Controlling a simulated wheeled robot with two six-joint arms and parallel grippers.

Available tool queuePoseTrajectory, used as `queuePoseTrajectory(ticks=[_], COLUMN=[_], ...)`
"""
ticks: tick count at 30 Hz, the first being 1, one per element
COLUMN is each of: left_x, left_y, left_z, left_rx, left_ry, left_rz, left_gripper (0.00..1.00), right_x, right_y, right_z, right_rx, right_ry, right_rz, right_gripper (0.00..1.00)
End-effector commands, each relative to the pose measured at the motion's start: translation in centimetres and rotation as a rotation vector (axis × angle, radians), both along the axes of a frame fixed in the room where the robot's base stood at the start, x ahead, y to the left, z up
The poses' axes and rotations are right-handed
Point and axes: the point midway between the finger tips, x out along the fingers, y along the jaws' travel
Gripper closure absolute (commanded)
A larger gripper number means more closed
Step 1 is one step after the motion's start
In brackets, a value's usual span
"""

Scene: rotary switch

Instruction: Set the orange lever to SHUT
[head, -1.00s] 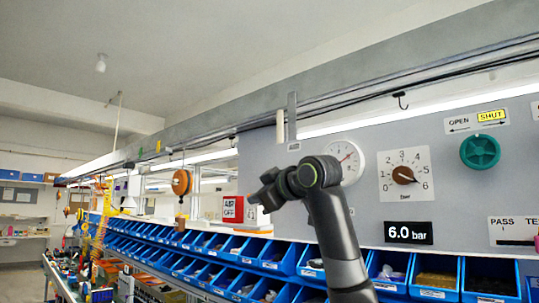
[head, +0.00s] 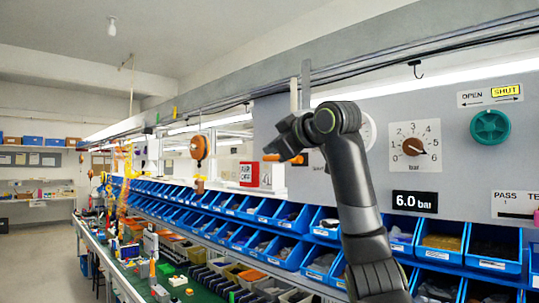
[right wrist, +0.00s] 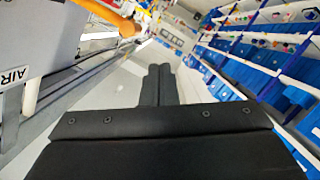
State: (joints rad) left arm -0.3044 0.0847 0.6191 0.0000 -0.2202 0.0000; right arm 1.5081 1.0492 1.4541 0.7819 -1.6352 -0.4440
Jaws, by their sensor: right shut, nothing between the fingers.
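The orange lever (head: 283,157) shows just below my right gripper in the head view, partly hidden by my arm. It also crosses the top left of the right wrist view (right wrist: 105,15), pointing toward the right of that picture. My right gripper (head: 280,144) is shut and empty; its closed fingers (right wrist: 160,84) show in the right wrist view, apart from the lever. A sign reading OPEN and SHUT (head: 490,95), with SHUT in yellow, is on the grey panel at the upper right. My left gripper is not in view.
A green knob (head: 490,127), a dial (head: 414,147) and a 6.0 bar display (head: 414,201) are on the panel. A red AIR OFF sign (head: 249,174) is left of my arm. Blue bins (head: 290,248) run below. An orange reel (head: 199,147) hangs farther left.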

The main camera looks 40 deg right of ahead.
Motion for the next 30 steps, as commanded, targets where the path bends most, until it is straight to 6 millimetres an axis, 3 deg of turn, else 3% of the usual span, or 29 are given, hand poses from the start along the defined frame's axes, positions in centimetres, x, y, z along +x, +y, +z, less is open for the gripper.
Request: queuePoseTrajectory(ticks=[1,6,12,25,30], left_x=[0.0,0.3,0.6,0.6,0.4], left_y=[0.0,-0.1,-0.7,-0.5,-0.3], left_z=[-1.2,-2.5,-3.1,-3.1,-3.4], left_rx=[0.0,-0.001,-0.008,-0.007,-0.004], left_ry=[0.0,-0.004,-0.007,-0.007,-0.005], left_rz=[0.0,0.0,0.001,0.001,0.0], left_gripper=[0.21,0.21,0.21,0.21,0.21], right_x=[-1.2,-4.3,-6.3,-6.6,-5.5], right_y=[0.0,0.2,0.4,0.4,0.8], right_z=[-0.2,0.5,1.2,1.3,1.1], right_rx=[0.0,0.001,0.0,0.0,0.006], right_ry=[-0.006,-0.004,-0.002,-0.001,-0.022], right_rz=[0.0,0.0,0.001,0.001,-0.032], right_gripper=[1.0,1.0,1.0,1.0,1.0])
